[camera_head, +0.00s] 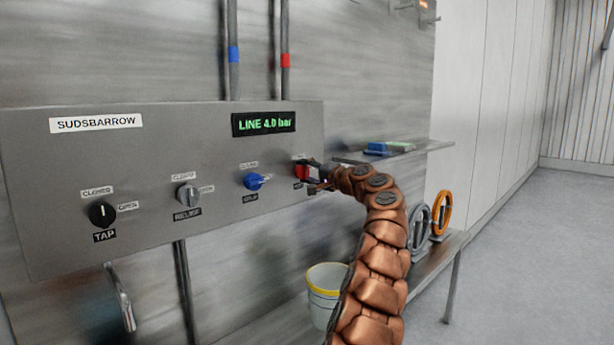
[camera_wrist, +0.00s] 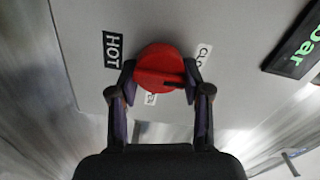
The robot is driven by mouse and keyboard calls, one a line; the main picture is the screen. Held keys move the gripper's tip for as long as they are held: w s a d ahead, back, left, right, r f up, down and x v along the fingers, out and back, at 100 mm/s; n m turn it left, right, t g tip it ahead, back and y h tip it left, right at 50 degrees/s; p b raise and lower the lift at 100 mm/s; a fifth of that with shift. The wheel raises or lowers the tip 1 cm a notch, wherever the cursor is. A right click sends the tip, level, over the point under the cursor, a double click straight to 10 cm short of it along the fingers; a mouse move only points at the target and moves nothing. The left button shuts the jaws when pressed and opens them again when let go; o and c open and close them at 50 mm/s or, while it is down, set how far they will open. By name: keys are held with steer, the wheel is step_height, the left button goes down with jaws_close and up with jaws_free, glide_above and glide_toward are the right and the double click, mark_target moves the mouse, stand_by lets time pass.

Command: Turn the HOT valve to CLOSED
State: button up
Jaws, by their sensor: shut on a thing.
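The red HOT valve knob (camera_wrist: 158,62) sits on the grey panel in the wrist view. Its raised ridge runs roughly left to right, with a dark mark at the lower right. My gripper (camera_wrist: 160,78) is shut on the knob, one finger on each side. The HOT label (camera_wrist: 113,50) is left of the knob. The CLOSED label (camera_wrist: 203,54) is to the right, partly hidden by a finger; another label (camera_wrist: 150,99) is mostly hidden below. In the head view, the red knob (camera_head: 301,171) shows at the panel's right end, partly covered by my gripper (camera_head: 318,176).
The panel (camera_head: 150,190) also carries a blue knob (camera_head: 253,181), a grey RELIEF knob (camera_head: 187,195) and a black TAP knob (camera_head: 102,214). A display (camera_head: 264,122) reads LINE 4.0 bar. A shelf (camera_head: 400,152), a yellow-rimmed bucket (camera_head: 322,293) and two rings (camera_head: 442,212) stand nearby.

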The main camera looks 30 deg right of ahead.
steer(key=shift+f, duration=0.1)
stand_by(0.3)
steer(key=o, duration=1.2)
steer(key=shift+c, duration=0.2)
